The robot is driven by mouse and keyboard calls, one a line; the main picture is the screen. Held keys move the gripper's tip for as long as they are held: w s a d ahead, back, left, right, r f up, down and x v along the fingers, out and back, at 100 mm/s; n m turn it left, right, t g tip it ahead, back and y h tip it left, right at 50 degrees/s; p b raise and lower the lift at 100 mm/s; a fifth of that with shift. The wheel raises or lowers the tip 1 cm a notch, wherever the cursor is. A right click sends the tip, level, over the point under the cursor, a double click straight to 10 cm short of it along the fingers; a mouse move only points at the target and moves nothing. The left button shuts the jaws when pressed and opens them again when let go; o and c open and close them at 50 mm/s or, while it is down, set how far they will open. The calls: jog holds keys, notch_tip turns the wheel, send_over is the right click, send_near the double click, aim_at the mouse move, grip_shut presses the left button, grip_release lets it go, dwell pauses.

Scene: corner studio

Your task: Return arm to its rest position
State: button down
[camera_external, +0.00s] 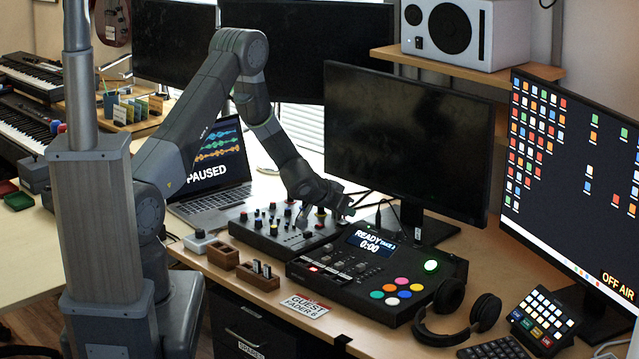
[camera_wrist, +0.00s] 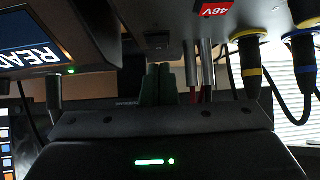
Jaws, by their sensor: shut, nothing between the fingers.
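My arm (camera_external: 190,115) reaches from its column over the desk and bends down toward the back of the audio gear. My gripper (camera_external: 341,207) is low, at the back right of the grey mixer (camera_external: 285,232) and behind the black console (camera_external: 350,270) with the "READY 0:00" screen. In the wrist view my gripper (camera_wrist: 157,82) has its narrow dark fingers together, with nothing seen between them. Whether the fingertips touch the mixer or a cable cannot be told.
Cables with yellow-ringed and blue-ringed plugs (camera_wrist: 248,55) hang close beside my gripper. A red "48V" label (camera_wrist: 214,9) is nearby. A dark monitor (camera_external: 405,135) stands right of my gripper, and an open laptop (camera_external: 215,165) stands left. Headphones (camera_external: 455,310) lie at the front right.

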jog(key=shift+s+a+f+b, duration=0.35)
jog(key=shift+f+b, duration=0.25)
jog(key=shift+b, duration=0.2)
jog(key=shift+s+a+b, duration=0.35)
jog(key=shift+a+b, duration=0.05)
jog(key=shift+b, duration=0.4)
jog(key=r, duration=0.1)
jog(key=r+p, duration=0.1)
jog(key=r, duration=0.1)
jog(key=s+r+p, duration=0.1)
jog(key=r, duration=0.1)
jog(key=shift+a+r, duration=0.1)
jog(key=shift+a, duration=0.3)
jog(key=v, duration=0.2)
jog(key=shift+s+a+r, duration=0.2)
jog(key=shift+a+r, duration=0.05)
jog(key=shift+a, duration=0.05)
jog(key=shift+s+a+r, duration=0.3)
jog(key=shift+s+r, duration=0.05)
